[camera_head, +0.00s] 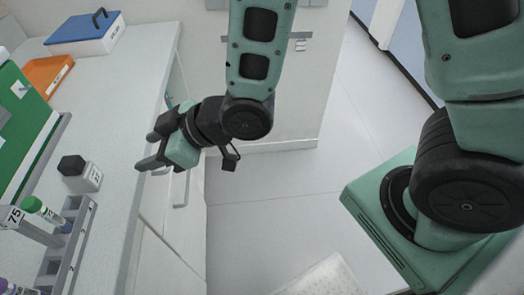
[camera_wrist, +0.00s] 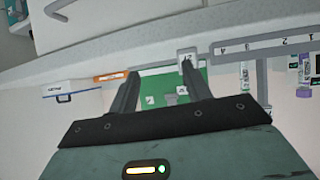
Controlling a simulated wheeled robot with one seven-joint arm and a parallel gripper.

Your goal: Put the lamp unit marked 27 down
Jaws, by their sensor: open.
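The lamp unit (camera_head: 88,180), a small pale block with a black top, stands upright on the white counter in the head view. Its side label is too small to read surely. What looks like the same unit (camera_wrist: 187,53) shows in the wrist view, close to the right fingertip. My gripper (camera_head: 146,152) is open and empty, over the counter's front edge, to the right of the unit and apart from it. In the wrist view its two fingers (camera_wrist: 160,72) are spread, with nothing between them.
A grey track (camera_head: 72,246) holding a green-capped tube (camera_head: 40,208) lies in front of the unit, beside a tag reading 75 (camera_head: 14,216). A green board (camera_head: 22,112), an orange tray (camera_head: 46,76) and a blue-lidded box (camera_head: 84,34) stand behind. Bare counter (camera_head: 125,85) lies between box and gripper.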

